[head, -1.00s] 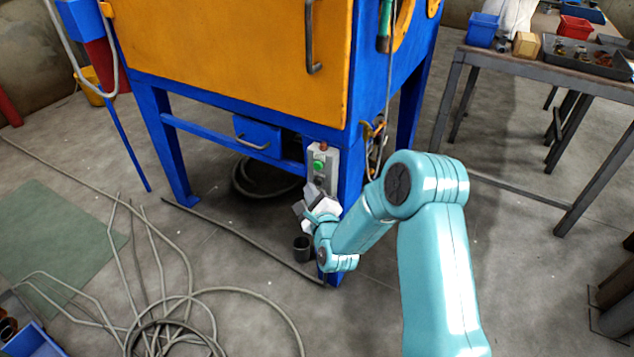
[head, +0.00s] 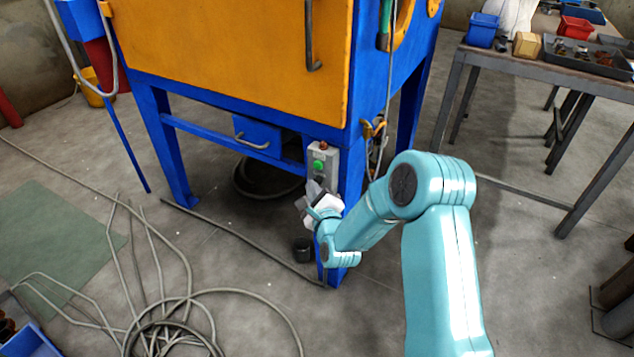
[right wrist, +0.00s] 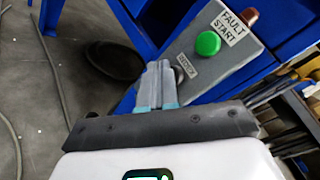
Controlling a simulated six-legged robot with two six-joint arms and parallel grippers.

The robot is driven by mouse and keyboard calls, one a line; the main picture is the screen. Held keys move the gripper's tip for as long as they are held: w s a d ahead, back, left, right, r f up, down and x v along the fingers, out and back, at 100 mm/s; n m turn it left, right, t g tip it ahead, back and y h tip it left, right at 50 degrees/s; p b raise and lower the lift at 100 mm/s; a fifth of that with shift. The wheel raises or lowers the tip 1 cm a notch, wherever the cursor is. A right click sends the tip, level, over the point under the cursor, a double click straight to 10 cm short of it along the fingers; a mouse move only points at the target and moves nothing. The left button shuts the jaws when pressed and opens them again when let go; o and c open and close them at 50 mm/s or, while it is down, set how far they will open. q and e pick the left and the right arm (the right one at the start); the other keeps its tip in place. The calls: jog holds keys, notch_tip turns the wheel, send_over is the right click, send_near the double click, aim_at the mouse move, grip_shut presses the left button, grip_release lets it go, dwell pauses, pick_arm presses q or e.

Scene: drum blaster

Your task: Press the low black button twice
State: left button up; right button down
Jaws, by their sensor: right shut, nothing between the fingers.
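A grey control box (head: 322,160) is on the front leg of the blue and orange cabinet. It carries a green button (head: 317,165), with an orange-red lamp above it. In the right wrist view the box (right wrist: 215,60) also shows a FAULT START label and a smaller label (right wrist: 187,67) below the green button. I see no black button; the box's lower part is hidden behind my fingers. My right gripper (right wrist: 158,68) is shut and empty, its tips at the box's lower end. I cannot tell whether they touch it. In the head view the gripper (head: 314,190) is just below the box.
The cabinet (head: 230,60) stands over the box, with a blue drawer (head: 257,137) to its left. A dark cup (head: 302,249) stands on the floor by the leg. Hoses (head: 165,330) lie at the lower left. A workbench (head: 535,70) with bins is at the right.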

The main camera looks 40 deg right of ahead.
jog(key=shift+w+d, duration=0.1)
jog(key=shift+d, duration=0.25)
dwell(0.6)
jog(key=shift+s+a+b, duration=0.3)
jog(key=shift+a+b, duration=0.3)
jog(key=shift+a, duration=0.25)
jog(key=a, duration=0.1)
jog(key=s+a+b, duration=0.1)
jog(key=a, duration=0.1)
jog(key=s+a, duration=0.1)
jog(key=shift+a+b, duration=0.3)
jog(key=shift+b, duration=0.05)
dwell(2.6)
